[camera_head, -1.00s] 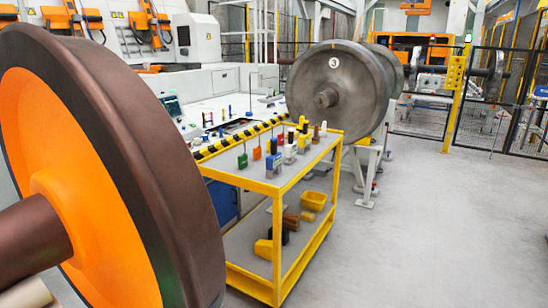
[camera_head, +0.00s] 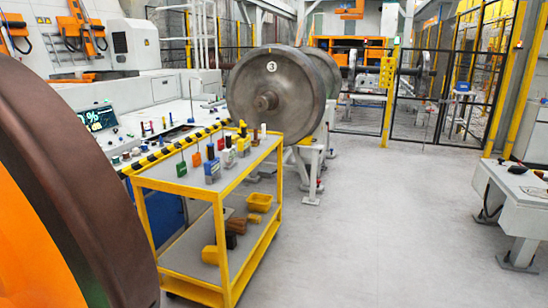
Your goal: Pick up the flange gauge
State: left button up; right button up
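No gripper of mine is in view. A yellow trolley (camera_head: 148,208) stands left of centre, with small tools and blocks on its top shelf. Among them are a green piece (camera_head: 181,169), an orange piece (camera_head: 196,160) and a blue piece (camera_head: 211,172). White and yellow upright items (camera_head: 229,158) stand further right on the shelf. I cannot tell which of these, if any, is the flange gauge; they are too small to make out.
A large orange and brown wheel (camera_head: 95,190) blocks the near left. A grey wheel (camera_head: 270,80) stands behind the trolley. A bench with an instrument panel (camera_head: 98,118) lies left. A white table (camera_head: 515,187) is at the right. Open floor (camera_head: 390,220) lies between.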

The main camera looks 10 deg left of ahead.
aim_at(211, 167)
jog(key=z, duration=0.4)
jog(key=i, duration=2.3)
jog(key=u, duration=0.5)
